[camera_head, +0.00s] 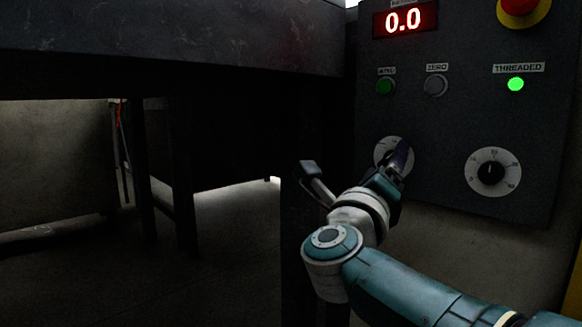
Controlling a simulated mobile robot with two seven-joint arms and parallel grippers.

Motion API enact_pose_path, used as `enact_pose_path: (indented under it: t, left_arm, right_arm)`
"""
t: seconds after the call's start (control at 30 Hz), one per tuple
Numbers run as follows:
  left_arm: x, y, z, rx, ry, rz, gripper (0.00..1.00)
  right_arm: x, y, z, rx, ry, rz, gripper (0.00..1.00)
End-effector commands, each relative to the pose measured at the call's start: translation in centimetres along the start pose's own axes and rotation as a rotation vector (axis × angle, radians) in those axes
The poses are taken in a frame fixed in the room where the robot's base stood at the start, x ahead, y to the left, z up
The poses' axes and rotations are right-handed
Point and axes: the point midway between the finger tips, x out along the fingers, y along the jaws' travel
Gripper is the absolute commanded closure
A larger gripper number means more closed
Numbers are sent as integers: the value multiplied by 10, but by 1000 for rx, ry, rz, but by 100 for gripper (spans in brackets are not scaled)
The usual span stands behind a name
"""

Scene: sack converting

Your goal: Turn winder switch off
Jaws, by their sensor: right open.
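A dark control panel (455,130) stands at the right. On its lower left is a round knob with a white dial (383,147), partly hidden by my right gripper. A second knob with a white dial (492,172) sits to its right. I cannot read which of these is the winder switch. My right gripper (402,158) is open and its fingers are in front of the left dial; whether they touch the knob I cannot tell. My left gripper is not in view.
The panel also carries a red display reading 0.0 (404,19), a green button (386,87), a grey button (435,86), a lit green lamp (516,84) labelled THREADED, and a red stop button (519,5). A dark table (170,35) fills the upper left.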

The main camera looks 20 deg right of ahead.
Motion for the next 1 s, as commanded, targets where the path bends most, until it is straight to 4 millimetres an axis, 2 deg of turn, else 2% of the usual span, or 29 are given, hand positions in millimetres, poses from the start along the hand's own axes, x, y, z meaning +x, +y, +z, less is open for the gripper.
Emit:
enact_pose_path:
  t: [0.17, 0.8, 1.0]
  left_arm:
    - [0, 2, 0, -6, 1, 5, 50]
    - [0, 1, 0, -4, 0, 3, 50]
    - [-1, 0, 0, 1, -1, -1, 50]
  right_arm:
    - [0, 0, 0, -1, 0, 0, 27]
    - [0, 0, 0, -1, -1, -1, 99]
    - [0, 0, 0, -3, -1, 0, 100]
